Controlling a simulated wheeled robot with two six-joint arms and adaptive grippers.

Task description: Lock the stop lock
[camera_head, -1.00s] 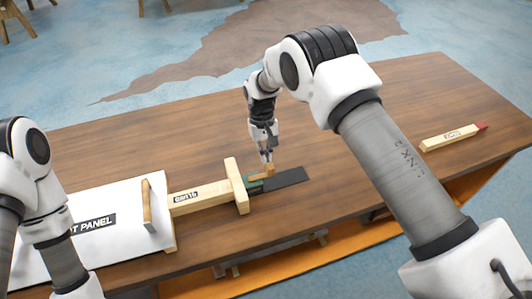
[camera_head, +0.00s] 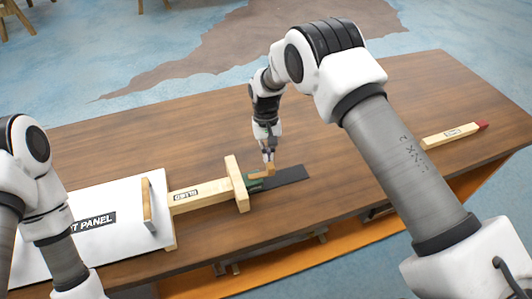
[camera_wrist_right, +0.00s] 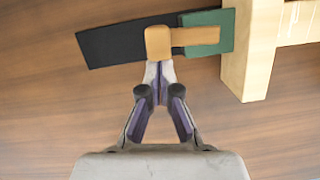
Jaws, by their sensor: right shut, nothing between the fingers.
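The stop lock is a small wooden, L-shaped handle (camera_wrist_right: 190,37) on a green block (camera_wrist_right: 226,28). In the head view the handle (camera_head: 267,170) sits beside a wooden crosspiece (camera_head: 236,184). In the right wrist view my right gripper (camera_wrist_right: 158,70) is shut and empty, its fingertips right at the handle's thick end; whether they touch it I cannot tell. The right gripper also shows in the head view (camera_head: 268,158), just above the handle. My left gripper is not in view; only part of the left arm shows at the left edge.
A dark strip (camera_head: 288,175) lies under the handle. A labelled beam (camera_head: 195,196) joins the crosspiece to a white panel (camera_head: 95,232) with a wooden handle (camera_head: 148,205). A red-tipped wooden bar (camera_head: 452,136) lies at the right. The table's back middle is clear.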

